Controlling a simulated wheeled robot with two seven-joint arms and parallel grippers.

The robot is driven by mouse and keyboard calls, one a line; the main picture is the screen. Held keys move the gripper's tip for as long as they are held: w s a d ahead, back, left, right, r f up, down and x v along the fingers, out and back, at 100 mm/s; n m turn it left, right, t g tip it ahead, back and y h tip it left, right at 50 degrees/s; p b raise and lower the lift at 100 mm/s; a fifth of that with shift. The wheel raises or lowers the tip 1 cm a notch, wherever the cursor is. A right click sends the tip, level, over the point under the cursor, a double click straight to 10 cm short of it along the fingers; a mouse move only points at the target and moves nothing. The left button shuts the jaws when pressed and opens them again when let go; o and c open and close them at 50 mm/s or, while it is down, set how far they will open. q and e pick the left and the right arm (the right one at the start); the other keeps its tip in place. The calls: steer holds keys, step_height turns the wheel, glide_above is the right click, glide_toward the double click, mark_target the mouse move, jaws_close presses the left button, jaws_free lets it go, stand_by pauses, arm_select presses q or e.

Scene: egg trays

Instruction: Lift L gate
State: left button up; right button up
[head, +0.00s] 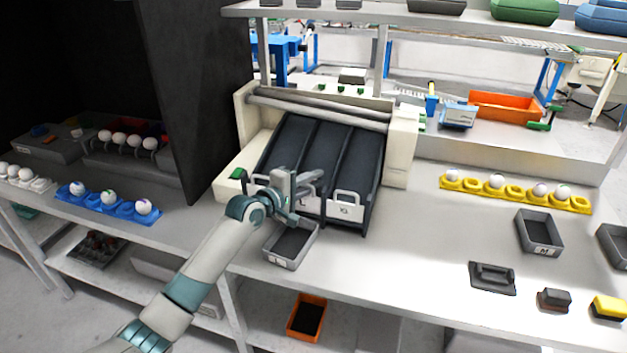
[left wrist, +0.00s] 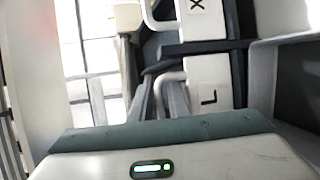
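The sorting chute (head: 322,150) has dark sloping lanes, with pale gates bearing handles at their lower ends. The L gate (left wrist: 208,85) shows its letter and its pale handle (left wrist: 170,85) close up in the left wrist view. In the head view this middle gate is mostly hidden behind my left gripper (head: 302,184). The XL gate (head: 346,210) is to its right, with its handle raised above the plate. My left gripper is right in front of the L gate; contact with the handle cannot be made out. My right gripper is not in view.
A small grey bin (head: 291,246) stands below the gates. A yellow egg tray (head: 514,191) and a dark bin (head: 540,232) are on the bench at right. A blue egg tray (head: 95,202) is at left, near a tall dark panel (head: 200,90).

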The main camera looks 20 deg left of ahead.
arm_select(q)
jaws_close()
steer(key=shift+f, duration=0.1)
stand_by(1.3)
